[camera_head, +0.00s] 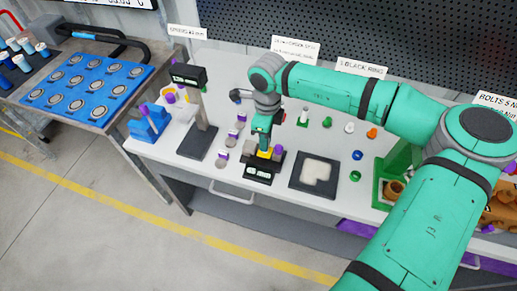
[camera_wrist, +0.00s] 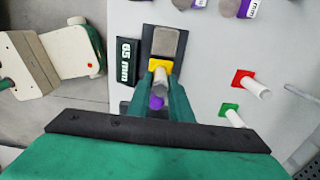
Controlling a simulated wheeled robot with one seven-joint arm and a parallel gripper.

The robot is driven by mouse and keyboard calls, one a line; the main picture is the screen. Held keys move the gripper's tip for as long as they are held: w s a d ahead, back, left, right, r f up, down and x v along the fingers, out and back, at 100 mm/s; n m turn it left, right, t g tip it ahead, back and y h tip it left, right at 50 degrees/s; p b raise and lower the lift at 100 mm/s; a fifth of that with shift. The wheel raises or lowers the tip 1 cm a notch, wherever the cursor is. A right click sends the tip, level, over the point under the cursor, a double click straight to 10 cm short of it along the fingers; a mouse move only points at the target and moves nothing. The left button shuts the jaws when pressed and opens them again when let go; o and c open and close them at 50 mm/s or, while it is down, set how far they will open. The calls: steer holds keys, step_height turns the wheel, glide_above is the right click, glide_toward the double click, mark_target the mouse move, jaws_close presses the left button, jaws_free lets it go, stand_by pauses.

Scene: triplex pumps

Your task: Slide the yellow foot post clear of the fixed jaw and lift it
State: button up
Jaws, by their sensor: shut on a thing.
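My gripper (camera_head: 264,147) reaches down over a small black gauge fixture (camera_head: 256,181) on the bench. In the wrist view its two green fingers (camera_wrist: 161,88) are shut on the pale round stem of the yellow foot post (camera_wrist: 160,79). The post's yellow foot (camera_head: 265,154) sits low in the fixture. A grey-topped block (camera_wrist: 168,42) stands right beside the foot at the top of the wrist view. A dark block with a purple part (camera_head: 278,150) is on the other side. I cannot tell which is the fixed jaw, nor whether either touches the foot.
A "65 mm" display (camera_wrist: 126,61) flanks the post. A black stand with a readout (camera_head: 199,140) is to the left, with small grey and purple pieces between. A dark tray (camera_head: 299,185) lies right. Coloured pegs (camera_head: 327,122) stand behind and right.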

steer(key=shift+r, duration=2.35)
steer(key=shift+r, duration=0.1)
